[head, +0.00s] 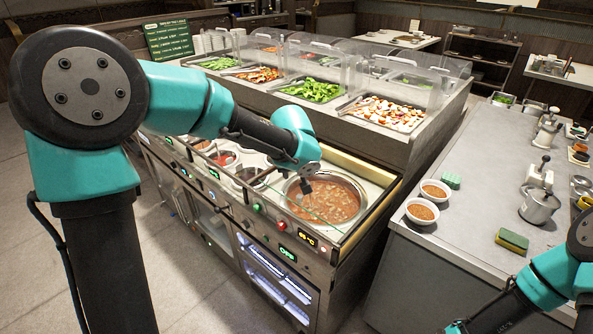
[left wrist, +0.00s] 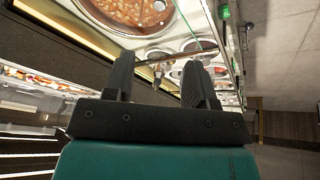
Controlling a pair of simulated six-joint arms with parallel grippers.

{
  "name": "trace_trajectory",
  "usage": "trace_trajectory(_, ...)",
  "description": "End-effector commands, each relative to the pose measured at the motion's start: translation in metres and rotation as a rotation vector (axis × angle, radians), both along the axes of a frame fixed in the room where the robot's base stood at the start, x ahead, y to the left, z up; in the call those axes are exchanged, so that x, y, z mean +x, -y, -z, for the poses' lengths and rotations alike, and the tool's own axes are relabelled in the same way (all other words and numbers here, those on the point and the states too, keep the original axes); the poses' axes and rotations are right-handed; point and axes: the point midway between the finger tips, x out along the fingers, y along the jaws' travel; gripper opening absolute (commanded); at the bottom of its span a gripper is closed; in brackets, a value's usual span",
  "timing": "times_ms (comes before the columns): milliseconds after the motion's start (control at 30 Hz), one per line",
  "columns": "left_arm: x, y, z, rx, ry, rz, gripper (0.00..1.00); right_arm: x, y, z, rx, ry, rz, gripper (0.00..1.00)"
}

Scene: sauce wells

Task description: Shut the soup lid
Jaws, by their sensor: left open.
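The round soup well (head: 345,211) is filled with reddish-brown chunky soup, and its surface shows uncovered. It also appears at the top of the left wrist view (left wrist: 140,10). A thin green glass-like edge (head: 325,222) runs across the front of the well; I cannot tell whether it belongs to the soup lid. No other lid is clear. My left gripper (head: 306,188) is over the well's left rim, pointing down. Its two dark fingers stand apart in the left wrist view (left wrist: 158,70), with nothing gripped. My right gripper (head: 457,328) is only partly visible at the bottom edge.
Smaller sauce wells (head: 222,158) sit left of the soup. A clear-covered salad bar (head: 312,90) rises behind. The right counter (head: 455,215) holds two bowls (head: 422,211), a sponge (head: 511,240) and a metal pot (head: 539,205). Control knobs (head: 257,208) line the front panel.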

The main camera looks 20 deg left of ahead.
Motion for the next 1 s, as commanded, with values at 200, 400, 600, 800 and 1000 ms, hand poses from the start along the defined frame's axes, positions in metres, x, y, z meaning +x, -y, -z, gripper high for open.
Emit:
trace_trajectory(200, 0.001, 0.0, 0.0, 0.002, -0.001, 0.001, 0.42, 0.0, 0.0, 0.0, 0.0, 0.0, 0.0, 0.43)
trace_trajectory(400, 0.022, -0.006, -0.001, 0.046, -0.036, 0.018, 0.23, 0.0, 0.0, 0.0, 0.0, 0.0, 0.0, 0.43)
trace_trajectory(600, 0.066, -0.017, -0.001, 0.128, -0.148, 0.078, 0.04, 0.0, 0.0, 0.0, 0.0, 0.0, 0.0, 0.43)
trace_trajectory(800, 0.104, -0.022, 0.003, 0.166, -0.302, 0.179, 0.0, 0.0, 0.0, 0.0, 0.0, 0.0, 0.0, 0.43)
trace_trajectory(1000, 0.132, -0.018, 0.012, 0.144, -0.456, 0.323, 0.0, 0.0, 0.0, 0.0, 0.0, 0.0, 0.0, 0.43)
